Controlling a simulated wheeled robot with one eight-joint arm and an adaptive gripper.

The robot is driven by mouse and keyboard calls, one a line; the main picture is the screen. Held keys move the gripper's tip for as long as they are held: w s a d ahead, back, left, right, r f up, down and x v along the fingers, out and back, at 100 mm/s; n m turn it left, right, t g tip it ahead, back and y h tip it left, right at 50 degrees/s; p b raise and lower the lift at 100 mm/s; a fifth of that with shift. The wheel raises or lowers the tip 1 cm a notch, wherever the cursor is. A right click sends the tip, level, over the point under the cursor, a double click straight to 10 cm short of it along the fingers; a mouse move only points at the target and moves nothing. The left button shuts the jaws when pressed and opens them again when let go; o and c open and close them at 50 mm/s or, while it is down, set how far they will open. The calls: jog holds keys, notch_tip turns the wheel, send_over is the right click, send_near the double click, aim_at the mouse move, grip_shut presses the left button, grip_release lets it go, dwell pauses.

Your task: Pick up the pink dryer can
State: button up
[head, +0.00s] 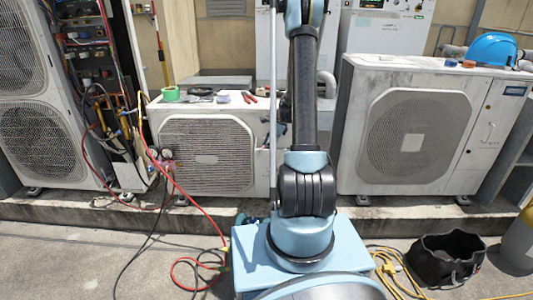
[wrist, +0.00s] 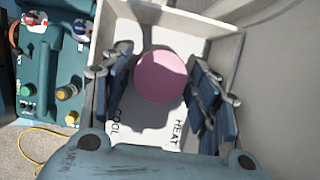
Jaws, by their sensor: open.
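The pink dryer can (wrist: 160,77) shows in the wrist view as a round pink end, seen end-on. It is inside a pale open tray-like box (wrist: 190,18) with the words COOL and HEAT on its floor. My gripper (wrist: 158,88) is open, with one blue-grey finger on each side of the can. Gaps show between the fingers and the can. The can's sides and height are hidden from this angle. I cannot make out the can or my gripper in the head view, where my arm rises through the middle.
A teal machine with coloured caps (wrist: 48,75) is left of the box. A blue helmet (head: 492,48) tops the right one. Hoses, a yellow cable (head: 395,270) and a black bag (head: 445,262) lie on the floor.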

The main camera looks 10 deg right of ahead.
jog(key=shift+c, duration=0.3)
jog(key=c, duration=0.8)
jog(key=shift+r, duration=0.1)
